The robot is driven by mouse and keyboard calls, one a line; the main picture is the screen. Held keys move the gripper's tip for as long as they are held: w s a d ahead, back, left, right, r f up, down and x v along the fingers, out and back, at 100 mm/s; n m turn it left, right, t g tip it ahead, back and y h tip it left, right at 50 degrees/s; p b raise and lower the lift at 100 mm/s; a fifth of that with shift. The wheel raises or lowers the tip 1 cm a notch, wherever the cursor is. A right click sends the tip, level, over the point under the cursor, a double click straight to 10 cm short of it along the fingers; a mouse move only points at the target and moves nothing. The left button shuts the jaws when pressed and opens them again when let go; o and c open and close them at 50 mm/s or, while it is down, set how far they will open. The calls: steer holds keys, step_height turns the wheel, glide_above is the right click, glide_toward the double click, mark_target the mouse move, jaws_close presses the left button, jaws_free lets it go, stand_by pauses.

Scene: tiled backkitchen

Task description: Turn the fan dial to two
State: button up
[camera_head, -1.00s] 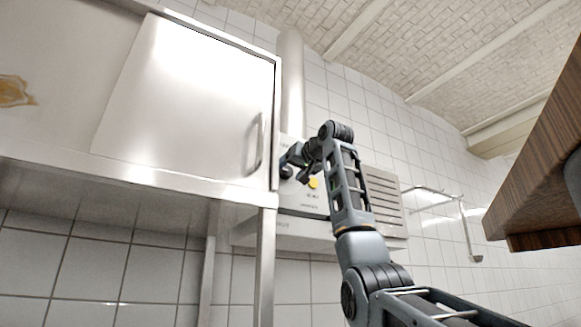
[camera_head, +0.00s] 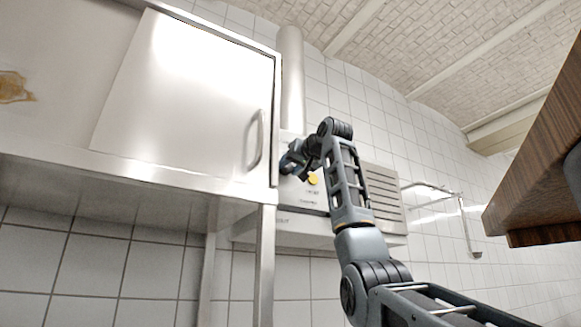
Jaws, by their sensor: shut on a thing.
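The fan unit (camera_head: 382,201) is a pale box with a slatted grille on the tiled wall, with a control panel at its left. A yellow round knob or button (camera_head: 313,179) shows on the panel, below and right of my gripper. My gripper (camera_head: 287,166) is at the panel's upper left, shut on what appears to be the fan dial. The dial itself is hidden behind the fingers, so its setting cannot be read. My arm crosses in front of the panel's right part.
A steel cabinet (camera_head: 185,100) with a vertical handle (camera_head: 255,140) stands close to the left of my gripper. A pale pipe (camera_head: 291,80) rises above the unit. A wire rack (camera_head: 440,205) hangs at right. A wooden edge (camera_head: 530,160) juts in at far right.

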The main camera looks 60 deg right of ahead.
steer(key=m, duration=0.4)
steer(key=shift+a, duration=0.1)
steer(key=m, duration=0.5)
steer(key=shift+r, duration=0.1)
steer(key=m, duration=0.5)
steer(key=shift+m, duration=1.9)
steer(key=o, duration=1.1)
steer(key=shift+r, duration=0.1)
steer(key=shift+c, duration=0.2)
steer(key=b+v, duration=0.3)
steer(key=v, duration=0.4)
steer(key=shift+s+a, duration=0.25)
steer(key=shift+s, duration=0.05)
